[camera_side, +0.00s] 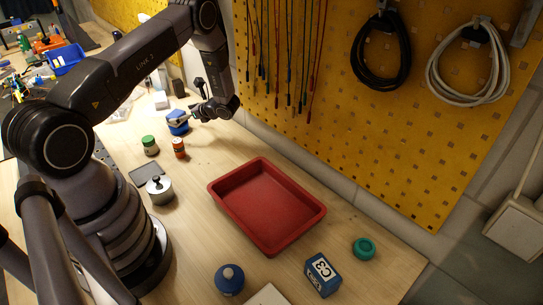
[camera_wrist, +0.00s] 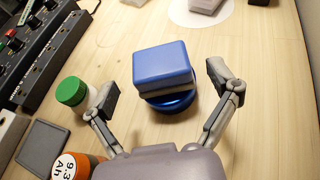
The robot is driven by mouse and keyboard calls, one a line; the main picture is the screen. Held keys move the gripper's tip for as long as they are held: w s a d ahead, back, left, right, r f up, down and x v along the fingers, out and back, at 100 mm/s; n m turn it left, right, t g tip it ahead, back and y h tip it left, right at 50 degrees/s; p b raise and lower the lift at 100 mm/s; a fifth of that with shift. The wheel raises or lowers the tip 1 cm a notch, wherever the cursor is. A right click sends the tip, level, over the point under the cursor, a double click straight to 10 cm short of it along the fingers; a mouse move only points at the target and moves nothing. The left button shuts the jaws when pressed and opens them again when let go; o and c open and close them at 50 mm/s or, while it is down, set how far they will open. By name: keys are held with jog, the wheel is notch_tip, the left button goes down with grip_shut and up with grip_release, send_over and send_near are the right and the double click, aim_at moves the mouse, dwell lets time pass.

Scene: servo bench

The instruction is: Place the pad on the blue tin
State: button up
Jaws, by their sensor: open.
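The pad (camera_wrist: 162,63), a blue block with a grey lower layer, lies over the round blue tin (camera_wrist: 174,104) in the wrist view and appears to rest on it. It hides most of the tin's top; the tin's near rim shows below it. In the side view the pad (camera_side: 176,115) and tin (camera_side: 179,128) are small, at the far end of the bench. My gripper (camera_wrist: 163,87) is open, with one finger on each side of the pad and visible gaps on both sides. In the side view my gripper (camera_side: 199,113) is just right of them.
A green-lidded jar (camera_side: 149,145), an orange-labelled jar (camera_side: 179,147), a dark flat plate (camera_wrist: 45,148) and a knobbed pot (camera_side: 159,189) stand nearby. A red tray (camera_side: 218,204) lies mid-bench. The pegboard wall (camera_side: 330,110) bounds the bench behind.

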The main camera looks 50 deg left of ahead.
jog(key=v, duration=0.9)
jog(key=s+d+r+n+t+h, duration=0.1)
jog(key=s+d+r+n+h, duration=0.25)
jog(key=r, duration=0.75)
jog(key=s+d+r+n+t+h, duration=0.15)
jog(key=d+r+n, duration=0.35)
jog(key=r, duration=0.5)
jog(key=s+d+r+n+t+h, duration=0.2)
jog(key=s+d+r+t+h, duration=0.1)
jog(key=s+d, duration=0.5)
jog(key=s+d+r+n+t+h, duration=0.3)
jog(key=s+d+r+t+h, duration=0.1)
jog(key=s+d+r, duration=0.4)
jog(key=shift+s+d+r+t, duration=0.15)
jog(key=shift+s+r+t, duration=0.1)
jog(key=shift+t, duration=0.3)
